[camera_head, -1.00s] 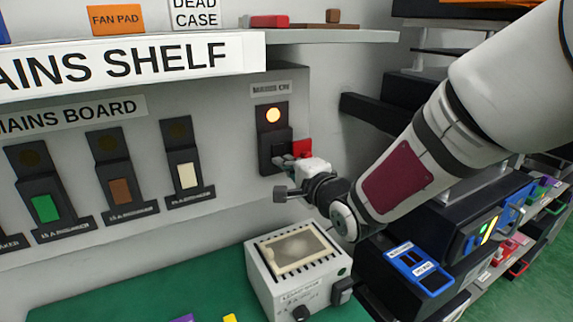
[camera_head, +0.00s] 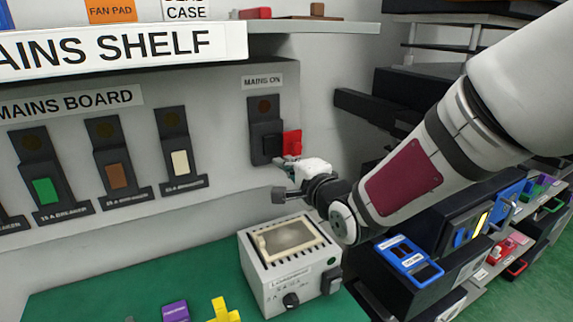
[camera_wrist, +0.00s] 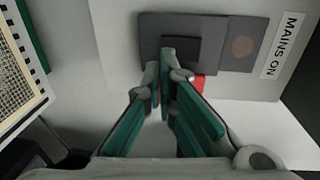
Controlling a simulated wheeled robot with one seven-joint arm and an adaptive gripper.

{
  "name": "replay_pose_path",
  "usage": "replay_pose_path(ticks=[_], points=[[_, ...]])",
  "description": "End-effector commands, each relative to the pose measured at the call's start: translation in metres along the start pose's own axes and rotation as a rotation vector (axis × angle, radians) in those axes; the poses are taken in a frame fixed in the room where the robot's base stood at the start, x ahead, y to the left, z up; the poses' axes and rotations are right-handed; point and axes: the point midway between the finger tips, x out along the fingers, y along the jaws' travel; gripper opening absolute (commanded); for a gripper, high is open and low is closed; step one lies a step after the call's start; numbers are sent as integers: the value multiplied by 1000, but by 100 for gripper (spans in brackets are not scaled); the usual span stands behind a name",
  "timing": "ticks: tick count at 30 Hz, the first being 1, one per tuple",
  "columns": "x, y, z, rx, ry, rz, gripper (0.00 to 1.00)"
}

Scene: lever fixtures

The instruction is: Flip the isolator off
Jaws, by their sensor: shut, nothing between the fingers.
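The isolator (camera_head: 266,130) is a dark plate on the grey board, under a "MAINS ON" label (camera_head: 262,82). Its round lamp (camera_head: 264,106) is dark. A red handle (camera_head: 292,142) sticks out at its lower right. My gripper (camera_head: 282,180) is shut and empty, just below the handle. In the wrist view my gripper (camera_wrist: 165,72) has its fingers together in front of the isolator's dark block (camera_wrist: 180,48). The red handle (camera_wrist: 198,82) is partly hidden behind a finger there. I cannot tell whether the fingers touch it.
Several breakers with coloured rockers, one of them green (camera_head: 45,190), are on the board to the left. A white instrument box (camera_head: 290,268) stands on the green bench below my gripper. A shelf (camera_head: 320,25) overhangs above. Dark racks (camera_head: 395,115) are at the right.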

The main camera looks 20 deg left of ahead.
Motion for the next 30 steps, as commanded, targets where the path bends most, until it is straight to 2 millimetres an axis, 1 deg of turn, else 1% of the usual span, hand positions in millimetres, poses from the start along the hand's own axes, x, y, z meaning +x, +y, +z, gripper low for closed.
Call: replay_pose_path(ticks=[8,15,18,24,30], points=[[-30,8,0,-1,-1,0,0],[-65,18,0,-1,-1,1,0],[-77,20,0,0,-1,0,0],[-88,23,0,0,-1,0,0],[-89,23,0,0,-2,0,0]])
